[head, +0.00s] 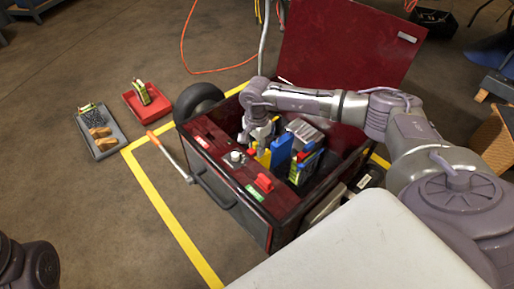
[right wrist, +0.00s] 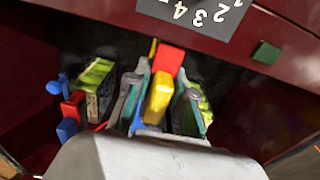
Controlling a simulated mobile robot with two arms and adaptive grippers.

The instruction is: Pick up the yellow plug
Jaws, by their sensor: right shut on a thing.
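The yellow plug (head: 263,158) is inside the dark red charger box, beside a blue block, and partly hidden by my gripper in the head view. In the right wrist view the yellow plug (right wrist: 158,98) lies between the two finger pads of my right gripper (right wrist: 160,105). The right gripper (head: 257,140) reaches down into the open box from above and is shut on the plug. A red piece (right wrist: 169,59) sits just beyond the plug, and a blue piece shows below it. My left gripper is not in view.
The box's lid (head: 345,55) stands open behind. A blue block (head: 281,151) and several batteries crowd the box beside the gripper. A red tray (head: 155,111) and a grey tray (head: 103,153) lie on the floor to the left. A white surface (head: 350,250) fills the lower right.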

